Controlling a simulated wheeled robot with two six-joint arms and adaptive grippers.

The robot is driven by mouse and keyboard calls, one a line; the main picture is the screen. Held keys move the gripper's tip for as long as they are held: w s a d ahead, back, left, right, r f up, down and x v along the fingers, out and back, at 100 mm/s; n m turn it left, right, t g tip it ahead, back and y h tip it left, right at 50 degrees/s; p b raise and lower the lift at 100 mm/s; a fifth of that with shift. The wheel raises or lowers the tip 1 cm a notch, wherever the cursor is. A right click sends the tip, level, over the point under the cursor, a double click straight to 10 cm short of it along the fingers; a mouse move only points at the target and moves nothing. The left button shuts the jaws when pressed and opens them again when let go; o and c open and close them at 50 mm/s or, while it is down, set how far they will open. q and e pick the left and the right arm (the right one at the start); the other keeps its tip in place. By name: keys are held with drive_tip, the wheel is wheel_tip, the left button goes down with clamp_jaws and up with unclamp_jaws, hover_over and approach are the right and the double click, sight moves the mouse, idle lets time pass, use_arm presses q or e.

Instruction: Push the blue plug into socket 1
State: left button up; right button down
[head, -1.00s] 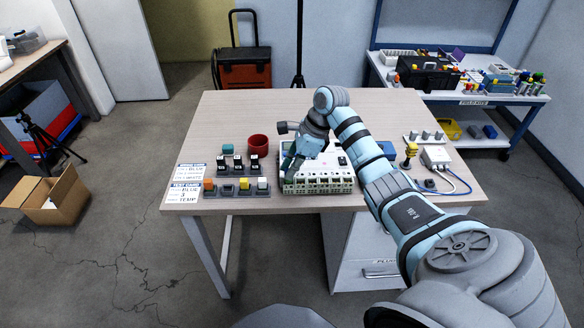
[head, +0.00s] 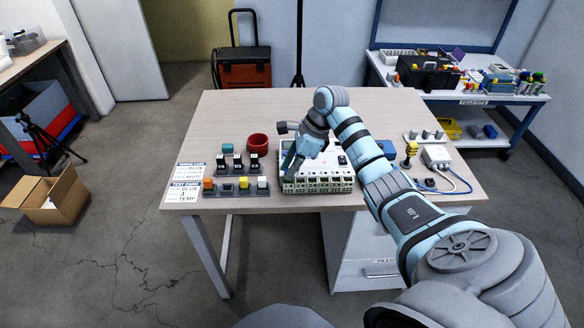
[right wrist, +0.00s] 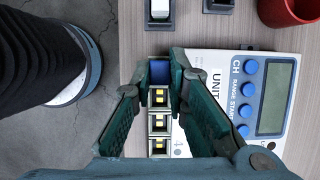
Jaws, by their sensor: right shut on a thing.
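The blue plug (right wrist: 160,72) shows in the right wrist view between the fingertips of my right gripper (right wrist: 159,78). My gripper is shut on it. The plug is at the end of the row of sockets, in line with the open sockets (right wrist: 160,122) that have yellow insides. How deep it sits in socket 1 I cannot tell. The white test unit (right wrist: 232,68) has a screen and blue buttons. In the head view the unit (head: 335,186) stands at the table's front edge, and my right gripper (head: 289,168) points down over its left end, hiding the plug.
Left of the unit stand a rack with several coloured plugs (head: 225,189), a row of black switches (head: 237,168) and a red cup (head: 258,143). Printed cards (head: 184,193) lie at the left. A grey box with cables (head: 436,157) is at the right. The table's back is clear.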

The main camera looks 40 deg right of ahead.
drive_tip(key=shift+f+b, duration=0.35)
idle(0.7)
drive_tip(key=c, duration=1.3)
unclamp_jaws()
drive_tip(key=shift+c, duration=0.2)
wheel_tip(320, 180, up, 7)
drive_tip(key=p, duration=0.5)
drive_tip(key=shift+r+p, duration=0.1)
drive_tip(key=shift+p, duration=0.2)
